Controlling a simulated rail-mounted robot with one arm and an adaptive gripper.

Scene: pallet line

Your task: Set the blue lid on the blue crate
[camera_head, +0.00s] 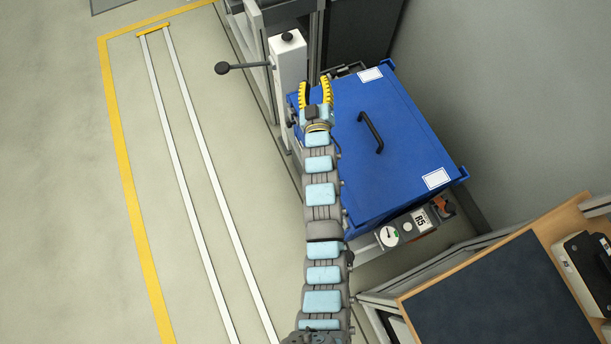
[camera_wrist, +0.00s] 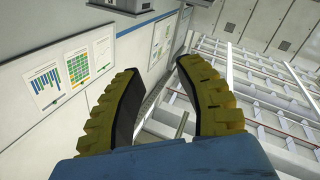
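The blue lid (camera_head: 402,131), a flat panel with a black bar handle (camera_head: 371,132), lies over the top of the blue crate (camera_head: 462,174) in the head view. The lid covers the crate's opening, and little of the crate shows besides its edge and corners. I cannot tell whether the lid is fully seated all round. My gripper (camera_head: 316,83), with yellow ribbed fingers, is near the lid's upper left side, away from the handle. Its fingers are apart with nothing between them. The wrist view shows the open fingers (camera_wrist: 156,72) too, and neither lid nor crate.
A white post with a black-knobbed lever (camera_head: 222,68) stands left of the crate. A gauge panel (camera_head: 405,232) marked R5 is at the crate's near side. A dark-topped bench (camera_head: 500,300) is at lower right.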

